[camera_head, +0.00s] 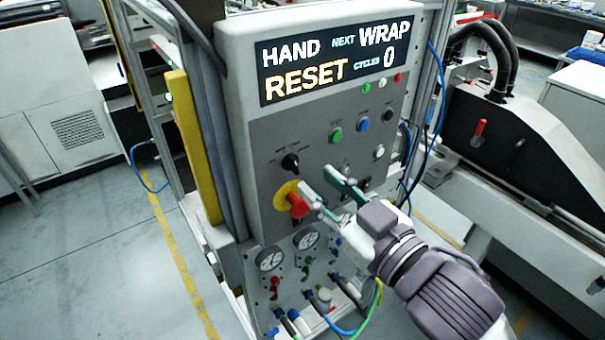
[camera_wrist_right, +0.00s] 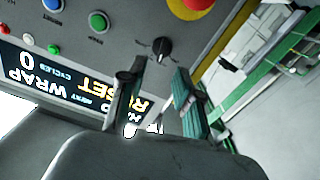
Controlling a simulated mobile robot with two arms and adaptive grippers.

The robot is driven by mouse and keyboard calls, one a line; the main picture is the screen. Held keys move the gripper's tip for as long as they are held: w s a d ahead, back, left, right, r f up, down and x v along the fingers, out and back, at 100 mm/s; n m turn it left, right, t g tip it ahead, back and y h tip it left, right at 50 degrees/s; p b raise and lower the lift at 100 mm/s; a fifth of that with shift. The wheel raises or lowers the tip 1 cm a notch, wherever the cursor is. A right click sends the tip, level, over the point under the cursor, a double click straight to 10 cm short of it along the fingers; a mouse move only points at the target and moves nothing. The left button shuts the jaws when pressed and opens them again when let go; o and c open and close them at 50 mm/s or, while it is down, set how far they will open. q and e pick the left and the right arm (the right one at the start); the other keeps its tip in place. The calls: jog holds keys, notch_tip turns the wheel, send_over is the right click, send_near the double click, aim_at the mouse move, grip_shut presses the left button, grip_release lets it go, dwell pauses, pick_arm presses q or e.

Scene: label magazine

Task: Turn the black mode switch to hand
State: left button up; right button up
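The black mode switch (camera_head: 290,162) is a round knob on the grey panel, left of centre in the head view. It also shows in the right wrist view (camera_wrist_right: 162,47), just beyond the fingertips. Its small labels are too blurred to read. My right gripper (camera_head: 315,179) is open and empty, in front of the panel and to the lower right of the switch. In the right wrist view its two fingers (camera_wrist_right: 158,68) stand apart, with the switch showing beyond the gap between them. I see no contact with it. My left gripper is not in view.
A red emergency stop (camera_head: 297,205) on a yellow disc sits just below the switch. The display (camera_head: 330,62) reads HAND, NEXT WRAP, RESET, CYCLES 0. A green button (camera_head: 336,134) and other buttons sit to the right. Gauges (camera_head: 270,259) and hoses lie below.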

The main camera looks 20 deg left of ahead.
aim_at(295, 164)
jog(key=p+x, duration=0.1)
jog(key=x, duration=0.4)
jog(key=shift+w+a+r, duration=0.1)
jog(key=shift+a, duration=0.1)
grip_shut()
